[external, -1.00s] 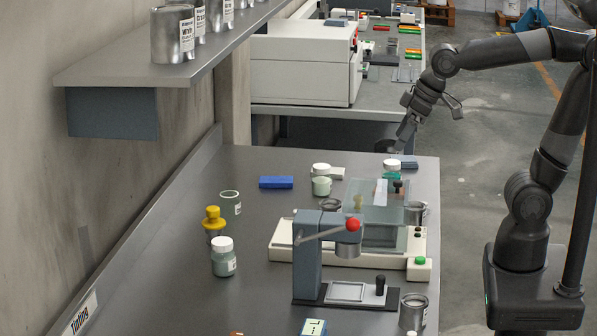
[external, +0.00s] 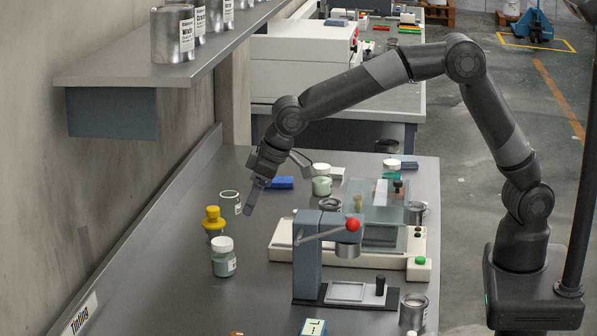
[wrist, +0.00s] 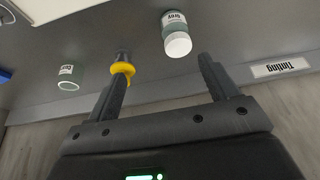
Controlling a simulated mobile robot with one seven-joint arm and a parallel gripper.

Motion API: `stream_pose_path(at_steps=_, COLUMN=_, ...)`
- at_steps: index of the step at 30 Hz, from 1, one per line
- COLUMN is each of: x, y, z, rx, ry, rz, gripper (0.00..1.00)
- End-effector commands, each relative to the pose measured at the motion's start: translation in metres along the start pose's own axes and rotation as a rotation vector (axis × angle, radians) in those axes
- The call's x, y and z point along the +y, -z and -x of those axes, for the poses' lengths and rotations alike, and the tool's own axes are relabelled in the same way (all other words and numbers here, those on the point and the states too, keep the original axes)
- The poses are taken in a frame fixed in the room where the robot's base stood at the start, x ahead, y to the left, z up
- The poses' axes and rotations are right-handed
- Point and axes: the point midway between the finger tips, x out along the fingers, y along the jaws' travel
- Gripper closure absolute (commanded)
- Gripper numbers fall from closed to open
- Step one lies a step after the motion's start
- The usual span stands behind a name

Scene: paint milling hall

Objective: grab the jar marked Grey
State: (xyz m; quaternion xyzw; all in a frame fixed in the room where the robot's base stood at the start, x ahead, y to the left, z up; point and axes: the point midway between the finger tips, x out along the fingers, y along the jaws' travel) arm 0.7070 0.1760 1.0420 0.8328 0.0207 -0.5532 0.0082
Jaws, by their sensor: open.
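A jar with a white lid and grey-green contents (external: 224,260) stands upright on the bench at the left. In the wrist view this jar (wrist: 175,32) has a white label that seems to read Grey. A lidless pale green jar (external: 229,203) stands farther back; it also shows in the wrist view (wrist: 69,78), its label too small to read surely. My gripper (external: 279,188) is open and empty above the bench, behind and right of the white-lidded jar. In the wrist view the jar is beyond the fingertips (wrist: 163,66), apart from them.
A yellow-topped metal piece (external: 213,220) stands close behind the white-lidded jar. A press with a red knob (external: 308,255) and a pale machine (external: 282,243) stand to the right. A shelf with tins (external: 173,35) overhangs the left. A blue block (external: 284,183) lies behind.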

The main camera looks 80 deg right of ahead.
Motion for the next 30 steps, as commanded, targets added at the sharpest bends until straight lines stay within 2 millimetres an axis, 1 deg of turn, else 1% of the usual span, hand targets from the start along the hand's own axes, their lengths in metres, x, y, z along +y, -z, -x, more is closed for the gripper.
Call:
stream_pose_path(at_steps=1, x=-0.009, y=0.005, z=-0.017, rx=-0.004, ry=-0.002, rz=0.006, gripper=0.21)
stream_pose_path(at_steps=3, x=-0.019, y=0.009, z=-0.033, rx=-0.005, ry=-0.003, rz=0.011, gripper=0.21)
stream_pose_path(at_steps=6, x=-0.028, y=0.013, z=-0.049, rx=-0.005, ry=-0.005, rz=0.013, gripper=0.21)
stream_pose_path(at_steps=9, x=-0.033, y=0.015, z=-0.057, rx=-0.006, ry=-0.006, rz=0.014, gripper=0.21)
stream_pose_path(at_steps=14, x=-0.033, y=0.015, z=-0.072, rx=-0.008, ry=-0.006, rz=0.014, gripper=0.21)
stream_pose_path(at_steps=18, x=-0.033, y=0.014, z=-0.095, rx=-0.010, ry=-0.007, rz=0.014, gripper=0.21)
stream_pose_path(at_steps=21, x=-0.033, y=0.014, z=-0.108, rx=-0.007, ry=-0.006, rz=0.014, gripper=0.21)
stream_pose_path(at_steps=26, x=-0.032, y=0.013, z=-0.119, rx=-0.007, ry=-0.005, rz=0.014, gripper=0.21)
stream_pose_path(at_steps=30, x=-0.030, y=0.009, z=-0.137, rx=-0.009, ry=-0.006, rz=0.015, gripper=0.21)
